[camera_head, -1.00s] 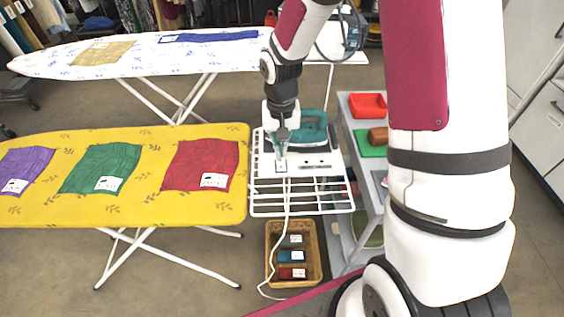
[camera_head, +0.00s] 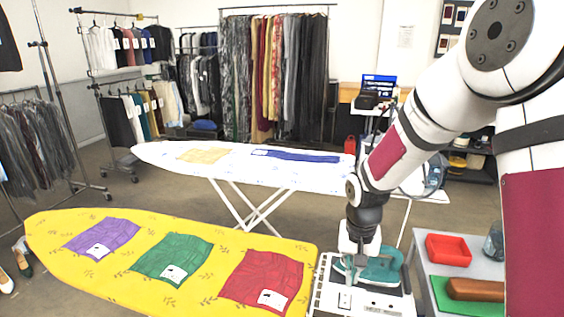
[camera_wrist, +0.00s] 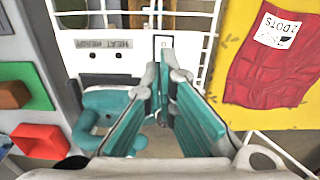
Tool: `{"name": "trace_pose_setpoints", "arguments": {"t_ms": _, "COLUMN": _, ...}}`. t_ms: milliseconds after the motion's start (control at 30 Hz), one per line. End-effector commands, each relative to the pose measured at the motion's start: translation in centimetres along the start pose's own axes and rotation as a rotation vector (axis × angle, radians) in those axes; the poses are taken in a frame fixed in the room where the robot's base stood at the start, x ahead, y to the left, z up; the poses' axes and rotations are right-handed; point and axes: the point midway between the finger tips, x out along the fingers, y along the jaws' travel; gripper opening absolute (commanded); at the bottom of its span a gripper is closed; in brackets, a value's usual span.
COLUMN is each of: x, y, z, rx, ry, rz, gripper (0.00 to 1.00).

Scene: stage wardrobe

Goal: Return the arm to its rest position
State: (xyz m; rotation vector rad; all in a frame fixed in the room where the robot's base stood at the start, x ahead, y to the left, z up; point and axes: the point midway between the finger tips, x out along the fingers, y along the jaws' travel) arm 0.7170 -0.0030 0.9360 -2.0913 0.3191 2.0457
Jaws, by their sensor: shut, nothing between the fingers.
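My gripper (camera_head: 352,274) is shut and empty. It points down over the white iron rest (camera_head: 375,302) at the right end of the yellow ironing board. The teal iron (camera_head: 382,266) is on the rest, beside and partly behind my gripper in the head view. In the wrist view, the teal-padded fingers of my gripper (camera_wrist: 164,78) come together near the labelled panel of the rest (camera_wrist: 92,44). The iron (camera_wrist: 100,105) lies left of the fingers there. I cannot tell whether the fingers touch it.
The yellow board (camera_head: 200,290) carries purple, green and red cloths. A white board (camera_head: 225,165) stands behind. A side table at right holds a red tray (camera_head: 449,250) and a brown block (camera_head: 474,289) on a green mat. Garment racks line the back.

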Motion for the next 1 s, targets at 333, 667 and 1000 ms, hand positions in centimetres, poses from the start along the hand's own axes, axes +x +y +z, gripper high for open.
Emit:
{"name": "trace_pose_setpoints", "arguments": {"t_ms": 333, "x": -11.6, "y": 2.5, "z": 5.0, "rx": -0.090, "ry": 0.123, "rz": 0.026, "gripper": 0.00}}
{"name": "trace_pose_setpoints", "arguments": {"t_ms": 667, "x": -18.9, "y": 4.9, "z": 12.6, "rx": -0.170, "ry": 0.227, "rz": 0.012, "gripper": 0.00}}
{"name": "trace_pose_setpoints", "arguments": {"t_ms": 1000, "x": -22.0, "y": 6.9, "z": 20.5, "rx": -0.256, "ry": 0.322, "rz": -0.038, "gripper": 0.00}}
